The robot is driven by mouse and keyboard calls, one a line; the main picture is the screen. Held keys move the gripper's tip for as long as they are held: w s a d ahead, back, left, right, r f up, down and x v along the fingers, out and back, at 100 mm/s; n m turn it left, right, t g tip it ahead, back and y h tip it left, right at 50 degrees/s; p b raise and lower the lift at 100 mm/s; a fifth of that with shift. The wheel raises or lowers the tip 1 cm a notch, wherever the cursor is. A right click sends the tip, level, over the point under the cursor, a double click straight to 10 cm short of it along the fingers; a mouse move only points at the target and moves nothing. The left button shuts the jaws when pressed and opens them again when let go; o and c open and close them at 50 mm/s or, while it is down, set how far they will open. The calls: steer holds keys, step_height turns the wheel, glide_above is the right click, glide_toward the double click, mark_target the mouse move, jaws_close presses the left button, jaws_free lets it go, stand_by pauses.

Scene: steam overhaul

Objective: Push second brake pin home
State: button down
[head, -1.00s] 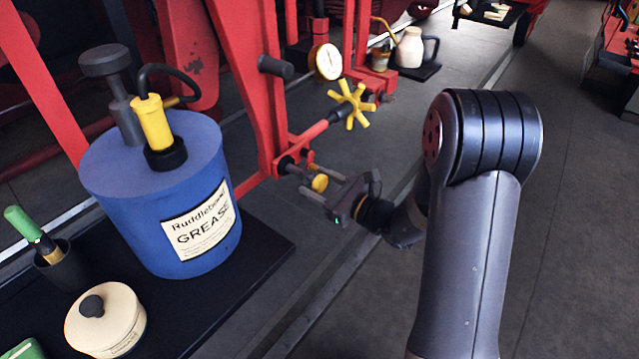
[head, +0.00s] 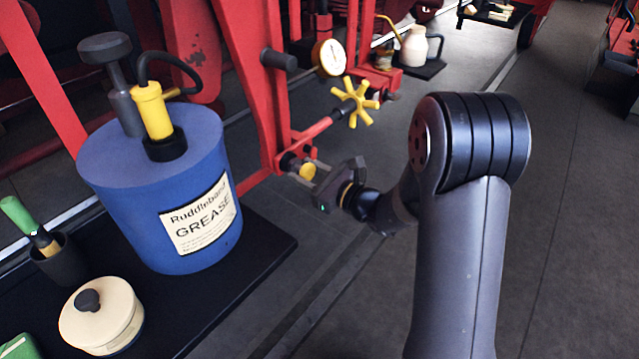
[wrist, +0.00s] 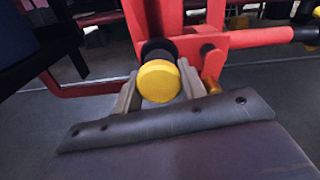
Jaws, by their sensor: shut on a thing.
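The brake pin has a round yellow head (head: 307,171) and sits at the lower end of the red upright frame (head: 262,90). In the wrist view its yellow head (wrist: 158,82) faces me, with a dark collar (wrist: 157,48) behind it against the red metal. My gripper (head: 301,173) is shut on the pin, one finger on each side of the yellow head. The wrist view shows the same grip (wrist: 158,72). The pin's shaft is hidden behind its head, so I cannot tell how deep it sits.
A yellow star handwheel (head: 356,101) on a red rod stands just right of and above the pin. A dial gauge (head: 330,57) is above it. A blue grease drum (head: 125,200) stands left on a black mat (head: 255,262).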

steer(key=shift+w+a+f, duration=0.1)
steer(key=shift+w+a, duration=0.25)
steer(key=shift+a, duration=0.1)
steer(key=shift+r, duration=0.2)
steer(key=c, duration=0.9)
jaws_free()
steer(key=shift+w+a, duration=0.1)
steer(key=shift+o, duration=0.2)
steer(key=shift+f, duration=0.1)
steer(key=v, duration=1.1)
steer(key=shift+a, duration=0.15)
